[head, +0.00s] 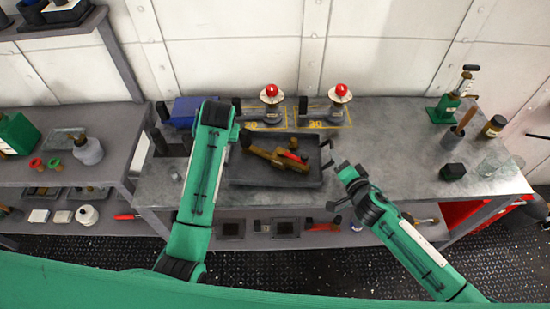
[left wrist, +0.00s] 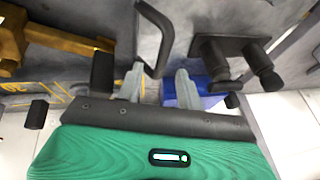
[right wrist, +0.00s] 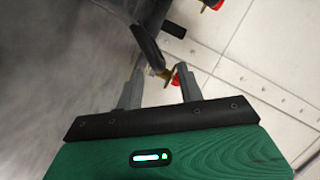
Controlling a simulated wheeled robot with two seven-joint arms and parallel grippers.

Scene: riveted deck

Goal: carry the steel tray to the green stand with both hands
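The dark steel tray (head: 262,180) lies on the metal workbench and holds a brass-coloured tool (head: 275,157) with a red part. Its black right handle (head: 327,150) shows; its left end is partly hidden by my left arm. In the head view my left fingers are hidden. My right gripper (head: 338,188) is open at the tray's right; in the right wrist view a black handle (right wrist: 147,45) lies ahead of its fingers.
Two red-topped fixtures (head: 271,94) (head: 340,94) stand behind the tray in yellow-marked areas. A blue bin (head: 185,112) is at the back left. A green press (head: 447,105), jars and glassware occupy the right end. The bench between tray and press is mostly clear.

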